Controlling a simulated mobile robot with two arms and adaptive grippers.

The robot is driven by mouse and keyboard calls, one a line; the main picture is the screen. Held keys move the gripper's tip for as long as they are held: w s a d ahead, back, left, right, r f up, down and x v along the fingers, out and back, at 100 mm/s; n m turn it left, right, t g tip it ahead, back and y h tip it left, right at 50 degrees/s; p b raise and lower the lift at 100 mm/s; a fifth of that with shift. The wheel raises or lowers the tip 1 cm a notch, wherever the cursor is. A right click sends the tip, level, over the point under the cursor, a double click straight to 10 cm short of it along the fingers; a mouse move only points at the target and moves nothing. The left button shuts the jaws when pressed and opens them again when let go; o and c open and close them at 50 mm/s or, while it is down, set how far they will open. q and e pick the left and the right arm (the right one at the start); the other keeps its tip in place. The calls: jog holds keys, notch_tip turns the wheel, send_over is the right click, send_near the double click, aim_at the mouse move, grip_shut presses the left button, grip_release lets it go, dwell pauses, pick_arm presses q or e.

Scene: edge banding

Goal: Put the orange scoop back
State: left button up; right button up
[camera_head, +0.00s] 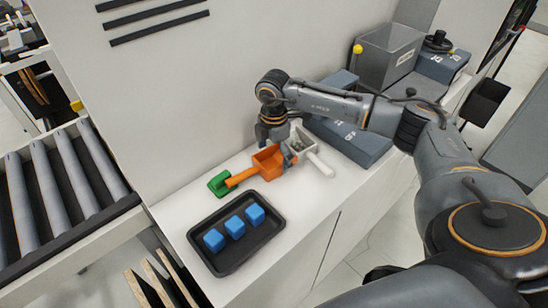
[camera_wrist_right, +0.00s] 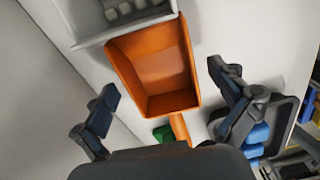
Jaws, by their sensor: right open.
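The orange scoop (camera_head: 267,163) lies on the white counter, its bowl open upward and its handle pointing left to a green piece (camera_head: 219,184). I cannot tell whether the handle rests in or on the green piece. In the right wrist view the orange scoop (camera_wrist_right: 155,70) shows between the spread fingers, its handle partly hidden by the gripper body. My right gripper (camera_head: 274,142) is open and empty, just above and behind the scoop's bowl; it also shows in the wrist view (camera_wrist_right: 163,82). My left gripper is out of view.
A black tray (camera_head: 234,264) with three blue cubes (camera_head: 235,227) stands in front. Grey cases (camera_head: 352,143) sit behind right, the wall close behind. A roller conveyor (camera_head: 60,195) is at left.

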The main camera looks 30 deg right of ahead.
notch_tip(320, 180, up, 11)
dwell(0.3)
